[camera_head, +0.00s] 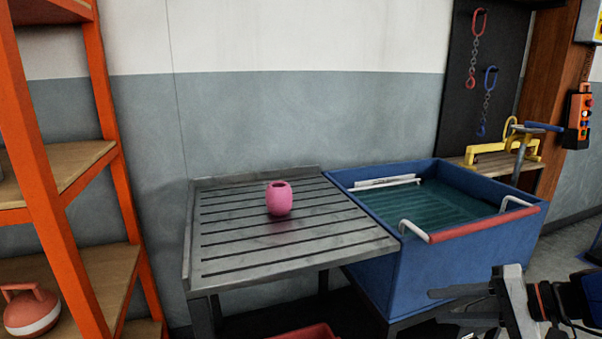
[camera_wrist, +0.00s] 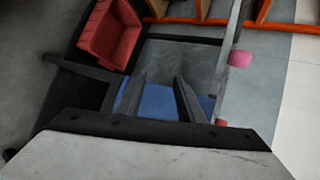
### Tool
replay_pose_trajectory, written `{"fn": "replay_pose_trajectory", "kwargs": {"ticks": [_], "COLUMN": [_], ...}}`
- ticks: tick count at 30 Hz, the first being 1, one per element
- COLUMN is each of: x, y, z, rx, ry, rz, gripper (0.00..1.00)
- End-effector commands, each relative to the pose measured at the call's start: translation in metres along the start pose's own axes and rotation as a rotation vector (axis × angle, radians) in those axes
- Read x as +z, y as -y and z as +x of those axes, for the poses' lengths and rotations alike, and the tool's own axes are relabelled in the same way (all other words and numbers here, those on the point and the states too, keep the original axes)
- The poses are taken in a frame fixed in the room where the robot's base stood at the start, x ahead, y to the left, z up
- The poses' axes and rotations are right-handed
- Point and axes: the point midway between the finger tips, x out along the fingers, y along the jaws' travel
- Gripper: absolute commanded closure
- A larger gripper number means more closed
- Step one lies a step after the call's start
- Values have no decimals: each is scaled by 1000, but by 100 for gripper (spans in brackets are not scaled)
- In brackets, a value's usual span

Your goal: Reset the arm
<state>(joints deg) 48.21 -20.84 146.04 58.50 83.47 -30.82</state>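My gripper (camera_head: 436,305) is at the lower right of the head view, in front of the blue tub, with its fingers pointing left. In the wrist view the two dark fingers (camera_wrist: 159,76) stand apart with nothing between them, so it is open and empty. The wrist view looks down past the fingers at the blue tub's side (camera_wrist: 158,103) and the floor. Part of my arm is cut off at the right edge of the head view.
A pink pot (camera_head: 280,199) stands on the slatted metal table (camera_head: 225,243). The blue tub (camera_head: 385,273) with green water adjoins it. An orange shelf rack (camera_head: 38,180) stands left. A red crate (camera_wrist: 108,35) sits low. Chains hang on a dark board (camera_head: 455,105).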

Motion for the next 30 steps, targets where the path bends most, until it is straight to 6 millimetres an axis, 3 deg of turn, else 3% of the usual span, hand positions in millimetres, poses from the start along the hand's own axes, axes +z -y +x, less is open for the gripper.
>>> {"fn": "replay_pose_trajectory", "kwargs": {"ticks": [6, 14, 22, 30], "x": [41, 72, 83, 78], "y": [-21, -46, -62, -58], "z": [20, 22, 11, -5], "rx": [228, 479, 693, 835], "ry": [90, 127, 94, 3], "rz": [-90, -235, -434, -667], "gripper": [65, 65, 65, 65]}}
